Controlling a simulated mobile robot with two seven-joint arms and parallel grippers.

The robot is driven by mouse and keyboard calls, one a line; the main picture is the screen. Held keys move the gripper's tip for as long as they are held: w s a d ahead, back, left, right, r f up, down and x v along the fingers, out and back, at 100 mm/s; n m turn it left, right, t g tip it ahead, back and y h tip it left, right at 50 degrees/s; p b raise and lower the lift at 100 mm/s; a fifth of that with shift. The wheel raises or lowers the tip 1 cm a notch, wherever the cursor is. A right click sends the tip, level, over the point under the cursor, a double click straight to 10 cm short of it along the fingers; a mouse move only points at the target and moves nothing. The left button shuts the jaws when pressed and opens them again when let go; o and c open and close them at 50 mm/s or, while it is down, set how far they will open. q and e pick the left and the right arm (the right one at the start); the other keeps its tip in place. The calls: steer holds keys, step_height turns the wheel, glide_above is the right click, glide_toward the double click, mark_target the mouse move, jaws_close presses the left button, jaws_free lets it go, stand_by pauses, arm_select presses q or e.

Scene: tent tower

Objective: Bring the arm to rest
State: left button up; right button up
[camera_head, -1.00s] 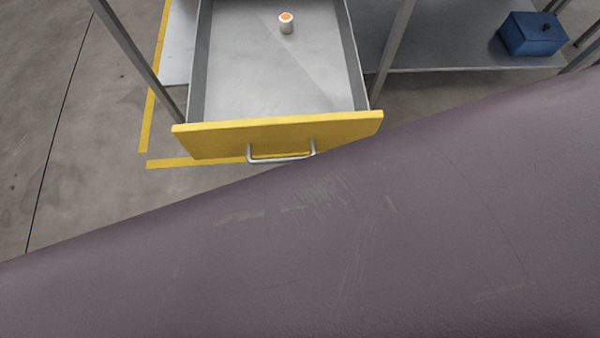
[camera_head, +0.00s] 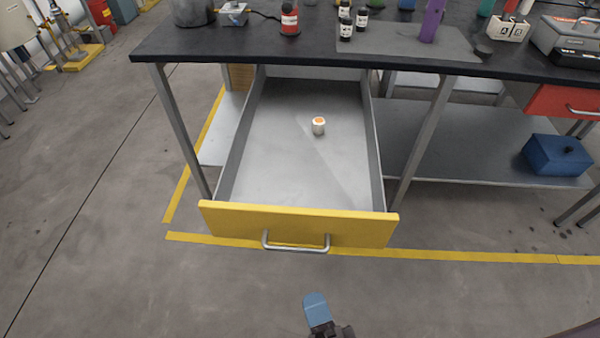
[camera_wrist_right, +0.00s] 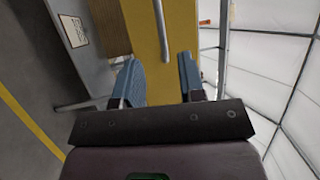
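My right gripper (camera_head: 316,305) shows at the bottom middle of the head view, in front of and apart from the open drawer. In the right wrist view its two blue fingers stand apart with nothing between them (camera_wrist_right: 160,80), so it is open and empty. The yellow drawer front (camera_head: 300,226) with its metal handle (camera_head: 296,248) also shows in the right wrist view (camera_wrist_right: 178,28), beyond the fingers. My left gripper is in neither view.
The drawer (camera_head: 290,172) is pulled out under the dark bench top (camera_head: 230,45) and holds a small white container with an orange top (camera_head: 319,125). A blue box (camera_head: 556,156) sits on the lower shelf (camera_head: 460,145). Bottles and tools stand on the bench. The floor in front is clear.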

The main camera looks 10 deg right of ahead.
arm_select(q)
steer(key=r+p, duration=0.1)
steer(key=p, duration=0.1)
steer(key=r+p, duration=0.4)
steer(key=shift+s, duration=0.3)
arm_select(e)
steer(key=s+d+f+n+g+h, duration=0.1)
steer(key=d+n+g, duration=0.3)
steer(key=d+n, duration=0.4)
steer(key=s+d+f+n+g+h, duration=0.1)
steer(key=d+n+g, duration=0.3)
steer(key=d+n, duration=0.5)
steer(key=s+d+f, duration=0.1)
steer(key=d, duration=0.3)
steer(key=shift+f+g, duration=0.3)
steer(key=shift+g, duration=0.1)
